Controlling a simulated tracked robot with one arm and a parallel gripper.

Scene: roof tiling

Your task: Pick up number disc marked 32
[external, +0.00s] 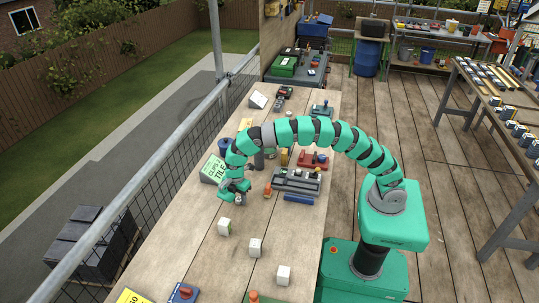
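My gripper (234,194) hangs at the end of my green segmented arm, low over the left side of the wooden bench (200,265). It is small here, and I cannot tell whether its fingers are open or hold anything. I cannot make out a disc marked 32; no number is readable on any small object.
A green and white sign (211,170) stands left of the gripper. A grey rack (297,181), a blue bar (298,199) and a red tool (315,160) lie to its right. A railing (150,165) runs along the left edge. The bench around the white blocks is mostly clear.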

